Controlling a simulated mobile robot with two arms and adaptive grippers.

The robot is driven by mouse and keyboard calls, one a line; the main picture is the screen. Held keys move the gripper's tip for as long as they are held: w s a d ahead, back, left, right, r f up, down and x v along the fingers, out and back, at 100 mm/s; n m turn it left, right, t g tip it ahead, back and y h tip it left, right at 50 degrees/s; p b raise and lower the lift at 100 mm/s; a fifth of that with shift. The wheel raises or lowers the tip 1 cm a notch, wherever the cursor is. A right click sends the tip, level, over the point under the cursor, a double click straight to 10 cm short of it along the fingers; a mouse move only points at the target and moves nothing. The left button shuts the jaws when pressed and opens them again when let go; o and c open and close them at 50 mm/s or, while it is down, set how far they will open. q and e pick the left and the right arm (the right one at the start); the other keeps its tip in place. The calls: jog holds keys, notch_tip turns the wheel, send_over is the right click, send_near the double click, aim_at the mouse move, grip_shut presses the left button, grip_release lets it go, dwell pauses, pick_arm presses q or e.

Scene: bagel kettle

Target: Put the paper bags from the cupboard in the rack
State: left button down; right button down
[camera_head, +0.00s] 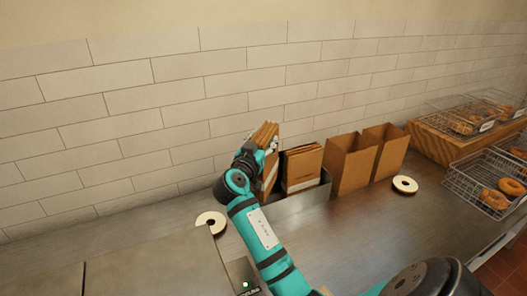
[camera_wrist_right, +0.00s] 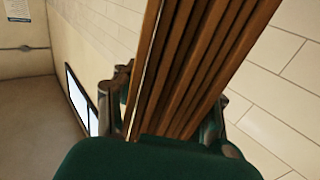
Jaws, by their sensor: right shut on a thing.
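My right gripper (camera_head: 256,152) is shut on a bundle of flat brown paper bags (camera_head: 266,135), held above the counter at the left end of the metal rack. In the right wrist view the bundle (camera_wrist_right: 195,60) stands between the fingers (camera_wrist_right: 165,110) with several folded edges showing. The metal rack (camera_head: 313,194) stands on the counter against the tiled wall and holds another stack of flat brown bags (camera_head: 301,166). My arm hides the rack's left end, so I cannot tell whether the held bundle touches it. My left gripper is not in view. No cupboard is clearly visible.
Two open brown bags (camera_head: 351,166) stand upright right of the rack. A white ring (camera_head: 404,184) lies before them; another ring (camera_head: 211,221) lies left of my arm. Wire baskets with bagels (camera_head: 493,198) stand at the right. The front counter (camera_head: 350,235) is clear.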

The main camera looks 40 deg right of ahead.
jog(key=shift+w+d, duration=0.15)
jog(key=shift+w, duration=0.05)
notch_tip(320, 180, down, 3)
jog(key=shift+f+b, duration=0.2)
jog(key=shift+b, duration=0.3)
jog(key=shift+f+b, duration=0.25)
jog(key=shift+b, duration=0.15)
jog(key=c, duration=0.7)
grip_release()
